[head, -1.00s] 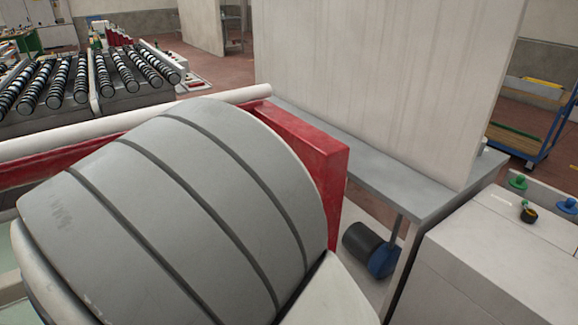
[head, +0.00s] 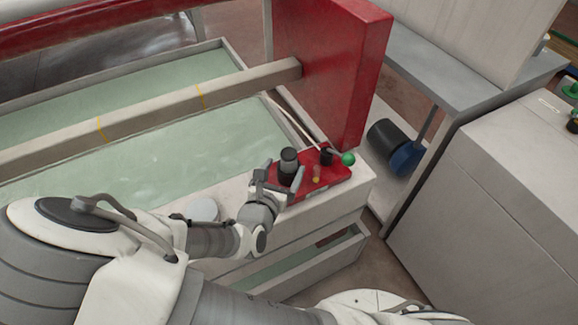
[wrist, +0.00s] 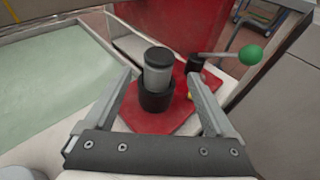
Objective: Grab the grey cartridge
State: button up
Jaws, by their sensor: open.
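The grey cartridge (wrist: 157,76) is a short upright cylinder with a black cap, set in a black round holder (wrist: 155,98) on a red plate (wrist: 133,120). In the head view the cartridge (head: 289,163) stands near the right end of the white ledge. My gripper (head: 284,171) is open, its fingers on either side of the cartridge as seen there. In the wrist view my gripper's fingers (wrist: 160,74) also flank the cartridge, with visible gaps on both sides. I cannot tell how far the fingertips reach along it.
A lever with a green ball knob (wrist: 250,54) stands close to the right finger; a small yellow piece (head: 317,172) is near it. A tall red block (head: 335,60) rises behind. A water-filled trough (head: 190,150) lies left, and a white cabinet (head: 520,200) right.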

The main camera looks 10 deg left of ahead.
aim_at(287, 163)
jog(key=x, duration=0.3)
jog(key=shift+w+f+b, duration=0.1)
jog(key=shift+w+b, duration=0.15)
jog(key=shift+b, duration=0.05)
jog(key=shift+b+x, duration=0.9)
jog(key=shift+x, duration=1.75)
jog(key=shift+a+f, duration=0.1)
jog(key=shift+c, duration=0.2)
grip_shut()
